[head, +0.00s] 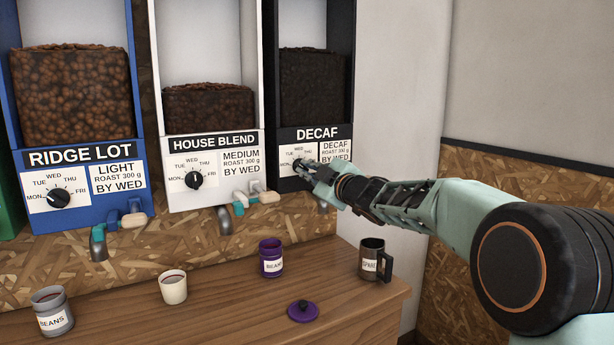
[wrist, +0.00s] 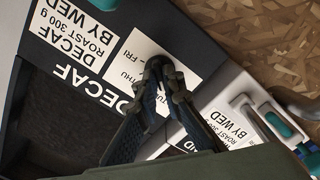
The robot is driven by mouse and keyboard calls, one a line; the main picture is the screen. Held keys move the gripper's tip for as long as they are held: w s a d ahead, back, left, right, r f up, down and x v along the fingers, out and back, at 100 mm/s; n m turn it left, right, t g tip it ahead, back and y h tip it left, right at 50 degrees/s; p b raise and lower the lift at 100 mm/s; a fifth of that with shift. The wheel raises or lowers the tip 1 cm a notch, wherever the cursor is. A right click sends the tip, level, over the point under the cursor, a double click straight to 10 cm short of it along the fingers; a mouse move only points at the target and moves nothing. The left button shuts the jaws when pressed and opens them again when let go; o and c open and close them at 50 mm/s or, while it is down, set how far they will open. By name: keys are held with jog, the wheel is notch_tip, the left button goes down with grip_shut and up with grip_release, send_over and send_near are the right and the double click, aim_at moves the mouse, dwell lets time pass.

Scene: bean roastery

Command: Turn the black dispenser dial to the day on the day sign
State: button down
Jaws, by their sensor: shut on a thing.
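The black dispenser (head: 316,133) marked DECAF stands at the right of the row in the head view; it also shows in the wrist view (wrist: 55,120). Its white label (head: 336,150) reads "DECAF ROAST 300 g BY WED", also legible upside down in the wrist view (wrist: 75,38). Its white day card (head: 287,154) is partly covered by my gripper. My gripper (head: 305,167) is at this card, shut on the dial, with its fingertips (wrist: 158,66) close together over the card in the wrist view. The dial is mostly hidden, so I cannot tell its pointer's direction.
A white HOUSE BLEND dispenser (head: 213,144) and a blue RIDGE LOT dispenser (head: 82,173) stand to the left, each with a black dial. Below, the wooden counter (head: 225,305) holds a purple jar (head: 271,254), purple lid (head: 303,312), dark mug (head: 371,252), white cup (head: 173,290) and grey jar (head: 52,308).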

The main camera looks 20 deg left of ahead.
jog(key=n+b, duration=0.2)
jog(key=n, duration=0.3)
jog(key=shift+f, duration=0.15)
jog(key=shift+n, duration=0.4)
jog(key=c, duration=2.1)
grip_release()
jog(key=v, duration=1.2)
jog(key=shift+w+d, duration=0.1)
